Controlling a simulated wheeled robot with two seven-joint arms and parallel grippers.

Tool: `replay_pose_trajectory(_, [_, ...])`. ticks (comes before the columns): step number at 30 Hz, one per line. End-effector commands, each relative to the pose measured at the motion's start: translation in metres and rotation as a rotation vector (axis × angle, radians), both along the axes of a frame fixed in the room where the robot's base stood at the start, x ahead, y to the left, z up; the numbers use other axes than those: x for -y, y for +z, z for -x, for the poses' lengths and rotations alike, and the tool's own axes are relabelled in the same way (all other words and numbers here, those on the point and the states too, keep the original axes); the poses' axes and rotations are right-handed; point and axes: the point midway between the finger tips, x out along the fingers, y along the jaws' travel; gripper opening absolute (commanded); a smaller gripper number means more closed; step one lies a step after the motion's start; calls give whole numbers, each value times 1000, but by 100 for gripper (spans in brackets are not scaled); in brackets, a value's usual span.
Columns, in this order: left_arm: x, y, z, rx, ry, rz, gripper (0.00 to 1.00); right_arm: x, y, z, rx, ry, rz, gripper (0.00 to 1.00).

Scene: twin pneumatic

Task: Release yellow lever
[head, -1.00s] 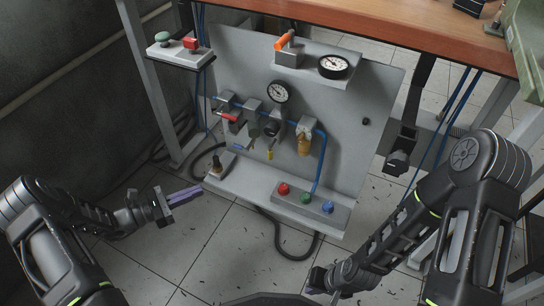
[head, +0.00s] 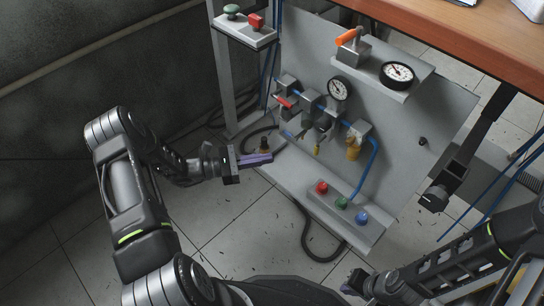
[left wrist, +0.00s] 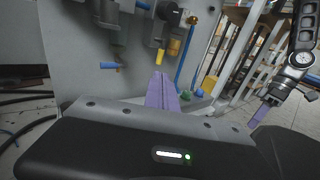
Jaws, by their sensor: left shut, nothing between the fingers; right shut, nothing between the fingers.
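The yellow lever (head: 316,149) is a small tab hanging under a valve on the grey panel. In the left wrist view the yellow lever (left wrist: 159,57) points down, just beyond my purple fingertips. My left gripper (head: 258,159) is shut and empty, in front of the panel and left of the yellow lever. In the left wrist view its fingers (left wrist: 162,90) point up toward the lever, with a gap that looks small; I cannot tell whether they touch. My right gripper (head: 354,284) is shut and empty, low at the front, away from the panel.
A blue lever (left wrist: 109,65) is left of the yellow one; a red lever (head: 286,101) sits further left. A box with red, green and blue buttons (head: 342,203) is on the lower ledge. A gauge (head: 338,88) and a brass-coloured filter (head: 353,151) are close by.

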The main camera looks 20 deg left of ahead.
Motion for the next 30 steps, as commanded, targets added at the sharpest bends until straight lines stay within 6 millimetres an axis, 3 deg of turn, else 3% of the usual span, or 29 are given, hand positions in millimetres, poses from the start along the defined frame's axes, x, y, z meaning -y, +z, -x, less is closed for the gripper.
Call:
replay_pose_trajectory(18, [92,-2,-62,2,-4,0,0,0,-29,-5,14,-8,3,0])
replay_pose_trajectory(30, [104,0,-71,1,-1,-1,0,0,-32,-6,15,-9,4,0])
